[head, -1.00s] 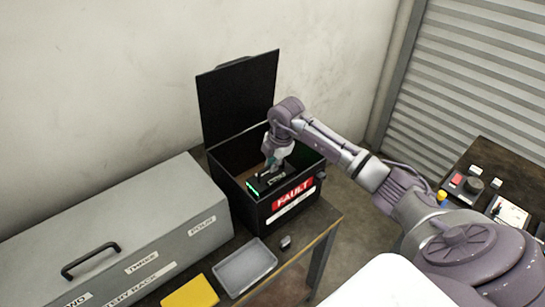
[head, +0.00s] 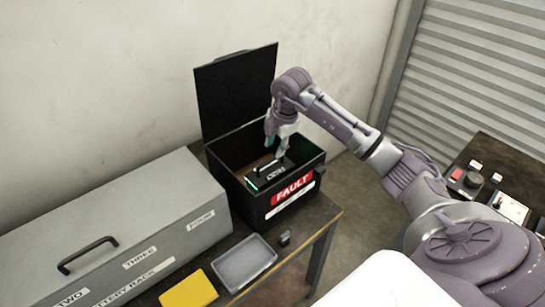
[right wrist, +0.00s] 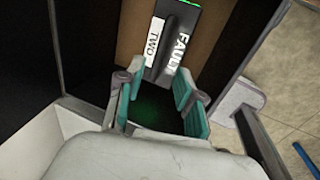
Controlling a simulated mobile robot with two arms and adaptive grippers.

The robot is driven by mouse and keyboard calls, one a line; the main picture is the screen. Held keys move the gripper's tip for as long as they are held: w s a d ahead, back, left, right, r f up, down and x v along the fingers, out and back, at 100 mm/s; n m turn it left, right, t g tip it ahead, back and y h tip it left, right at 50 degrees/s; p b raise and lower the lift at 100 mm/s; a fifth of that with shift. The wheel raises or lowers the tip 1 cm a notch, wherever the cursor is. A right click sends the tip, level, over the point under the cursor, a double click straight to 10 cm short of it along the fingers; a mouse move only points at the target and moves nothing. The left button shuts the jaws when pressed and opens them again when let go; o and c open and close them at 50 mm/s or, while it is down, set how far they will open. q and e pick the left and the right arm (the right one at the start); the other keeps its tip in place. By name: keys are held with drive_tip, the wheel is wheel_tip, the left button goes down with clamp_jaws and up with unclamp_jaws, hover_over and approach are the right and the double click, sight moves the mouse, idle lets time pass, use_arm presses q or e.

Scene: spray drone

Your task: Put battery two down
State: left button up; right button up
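Battery two (head: 270,173) is a dark block with a handle, a green light and a "FAULT" label. It lies inside the black fault box (head: 292,211), whose lid (head: 236,92) stands open. In the right wrist view the battery (right wrist: 171,45) shows the labels "TWO" and "FAULT" on the brown floor of the box. My right gripper (head: 277,148) is just above the battery, over the box. In the right wrist view its teal-padded fingers (right wrist: 157,90) are spread, with nothing between them. My left gripper is not in view.
A grey battery rack (head: 120,225) with a handle stands left of the box. A grey tray (head: 244,262), a yellow piece (head: 188,291) and a small dark object (head: 284,238) lie at the bench front. Another dark table (head: 510,165) is at the right.

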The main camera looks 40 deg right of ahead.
drive_tip(key=v, duration=0.5)
drive_tip(key=shift+r+b, duration=0.35)
drive_tip(key=shift+b, duration=0.05)
idle(0.8)
